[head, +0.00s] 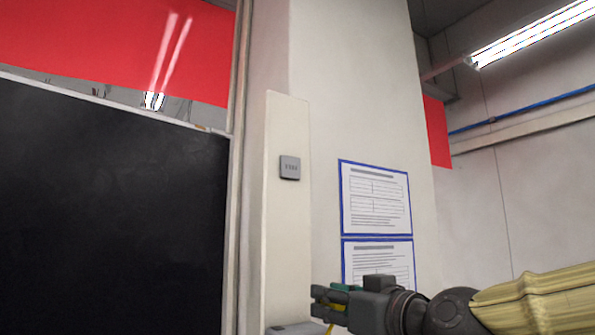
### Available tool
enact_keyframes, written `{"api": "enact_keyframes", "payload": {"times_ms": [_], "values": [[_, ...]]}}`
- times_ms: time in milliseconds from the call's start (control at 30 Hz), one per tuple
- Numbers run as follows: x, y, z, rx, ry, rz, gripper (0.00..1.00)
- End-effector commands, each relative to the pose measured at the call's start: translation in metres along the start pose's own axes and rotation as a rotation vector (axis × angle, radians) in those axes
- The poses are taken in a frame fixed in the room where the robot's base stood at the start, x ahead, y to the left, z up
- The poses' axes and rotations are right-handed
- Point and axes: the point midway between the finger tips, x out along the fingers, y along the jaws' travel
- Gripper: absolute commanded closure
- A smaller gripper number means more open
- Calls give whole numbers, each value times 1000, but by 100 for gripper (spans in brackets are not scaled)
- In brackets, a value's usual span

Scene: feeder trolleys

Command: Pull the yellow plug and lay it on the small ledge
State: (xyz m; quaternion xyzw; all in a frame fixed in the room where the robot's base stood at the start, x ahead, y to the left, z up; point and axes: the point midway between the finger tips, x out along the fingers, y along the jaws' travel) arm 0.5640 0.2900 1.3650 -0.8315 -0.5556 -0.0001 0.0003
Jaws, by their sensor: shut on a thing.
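My gripper (320,301) is at the bottom of the head view, right of centre, pointing left. It is shut on the yellow plug (338,307), of which only a small yellow part shows between the dark fingers. A thin yellow piece, perhaps its cable, hangs just below the fingers. A grey ledge (292,328) juts out at the bottom edge of the view, below and left of the fingertips, and is cut off by the frame. The gripper looks apart from it, but the depth gap is hard to tell.
A pale upright panel (286,225) with a small grey box (290,167) stands behind the ledge. Two blue-framed sheets (375,198) hang on the pillar behind my gripper. A large dark panel (110,210) fills the left. The space above my gripper looks free.

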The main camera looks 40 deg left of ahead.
Motion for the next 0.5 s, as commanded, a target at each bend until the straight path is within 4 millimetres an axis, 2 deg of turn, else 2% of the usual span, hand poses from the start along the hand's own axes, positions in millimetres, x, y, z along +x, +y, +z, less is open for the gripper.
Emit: {"api": "enact_keyframes", "payload": {"times_ms": [500], "values": [[0, -1, -1, -2, -16, -1, 100]]}}
